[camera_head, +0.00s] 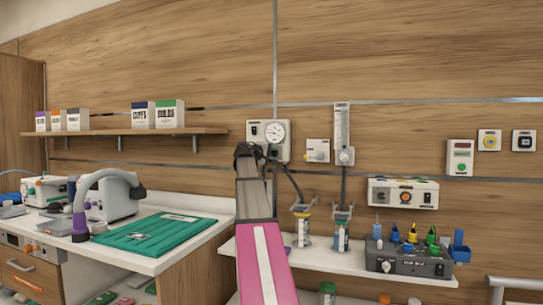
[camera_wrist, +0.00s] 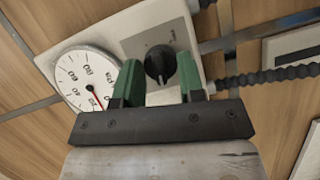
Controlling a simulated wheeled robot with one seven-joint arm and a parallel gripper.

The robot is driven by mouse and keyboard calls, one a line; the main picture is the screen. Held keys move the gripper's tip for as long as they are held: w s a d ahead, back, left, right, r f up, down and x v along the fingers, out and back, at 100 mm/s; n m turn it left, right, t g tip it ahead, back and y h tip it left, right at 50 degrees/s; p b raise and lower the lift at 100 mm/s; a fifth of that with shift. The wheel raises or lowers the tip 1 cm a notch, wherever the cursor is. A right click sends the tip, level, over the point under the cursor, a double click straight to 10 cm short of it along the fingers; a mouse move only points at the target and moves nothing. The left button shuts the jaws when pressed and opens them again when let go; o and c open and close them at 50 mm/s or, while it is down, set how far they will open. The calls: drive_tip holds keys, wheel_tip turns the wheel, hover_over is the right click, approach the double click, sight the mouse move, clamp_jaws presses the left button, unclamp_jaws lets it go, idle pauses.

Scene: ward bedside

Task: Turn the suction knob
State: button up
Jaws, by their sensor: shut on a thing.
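The suction unit is a pale box on the wooden wall, and in the head view (camera_head: 256,129) its round white gauge (camera_head: 275,132) shows at its right side. In the wrist view the suction knob (camera_wrist: 160,60) is black and round, on a grey plate, with the gauge (camera_wrist: 88,78) to its left and a red needle on the dial. My gripper (camera_wrist: 158,76) has its green fingers on both sides of the knob and is shut on it. In the head view my gripper (camera_head: 248,150) covers the lower left of the unit and hides the knob.
A dark ribbed hose (camera_wrist: 270,76) runs right from the unit in the wrist view. A flowmeter (camera_head: 342,135) hangs to the right on the wall. Below stands a white shelf (camera_head: 350,263) with jars and a grey box (camera_head: 408,259). A counter with a green tray (camera_head: 155,234) is at left.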

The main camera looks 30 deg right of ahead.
drive_tip(key=m+y, duration=0.2)
drive_tip(key=m, duration=0.2)
drive_tip(key=shift+s+r+m, duration=0.1)
drive_tip(key=shift+m, duration=0.2)
drive_tip(key=shift+t, duration=0.3)
drive_tip(key=o, duration=0.9)
drive_tip(key=v, duration=1)
drive_tip(key=shift+a+r, duration=0.3)
drive_tip(key=shift+a, duration=0.05)
drive_tip(key=shift+s, duration=0.1)
